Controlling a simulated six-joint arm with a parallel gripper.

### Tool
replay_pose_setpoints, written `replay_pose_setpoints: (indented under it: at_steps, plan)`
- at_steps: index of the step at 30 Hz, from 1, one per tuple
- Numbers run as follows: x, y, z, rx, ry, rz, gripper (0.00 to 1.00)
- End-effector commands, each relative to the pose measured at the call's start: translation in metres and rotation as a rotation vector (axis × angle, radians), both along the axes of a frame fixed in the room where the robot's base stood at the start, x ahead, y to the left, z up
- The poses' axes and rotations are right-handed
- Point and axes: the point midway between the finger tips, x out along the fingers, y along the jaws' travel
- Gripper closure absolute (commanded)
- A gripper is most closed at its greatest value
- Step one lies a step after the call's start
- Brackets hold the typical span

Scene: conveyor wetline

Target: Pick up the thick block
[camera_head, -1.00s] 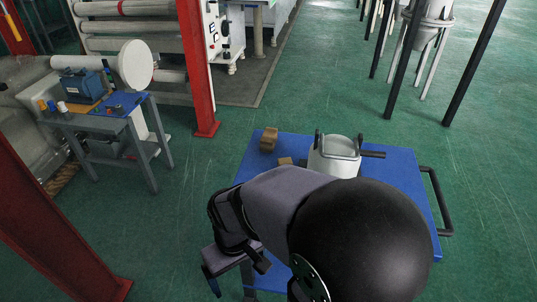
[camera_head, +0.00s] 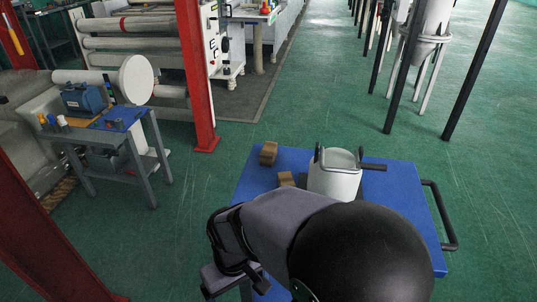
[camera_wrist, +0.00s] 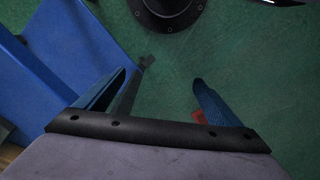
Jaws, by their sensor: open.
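Two brown blocks lie on the blue table top (camera_head: 392,192) in the head view. One block (camera_head: 268,153) is near the far left corner and looks the bulkier. The other block (camera_head: 286,179) is nearer, beside the pot, and its lower part is hidden by my arm. I cannot tell for certain which is the thick one. My gripper (camera_head: 236,284) is off the table's left edge, nearer the camera than both blocks. No block shows there.
A pale pot (camera_head: 335,180) with black handles stands on the table, right of the blocks. A black push handle (camera_head: 438,215) is on the table's right side. A red post (camera_head: 196,80) and a grey side bench (camera_head: 125,135) stand to the left. Green floor lies between.

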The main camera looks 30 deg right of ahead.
Motion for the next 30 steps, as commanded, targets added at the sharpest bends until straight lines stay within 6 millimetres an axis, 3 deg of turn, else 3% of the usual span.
replay_pose_setpoints:
  at_steps: [13, 17, 26, 30]
  plan:
    - [0.0, 0.0, 0.0, 0.0, 0.0, 0.0, 0.12]
    - [0.0, 0.0, 0.0, 0.0, 0.0, 0.0, 0.43]
    - [0.001, 0.0, 0.001, 0.0, -0.001, -0.002, 0.43]
    - [0.016, -0.005, 0.013, -0.007, -0.022, -0.032, 0.43]
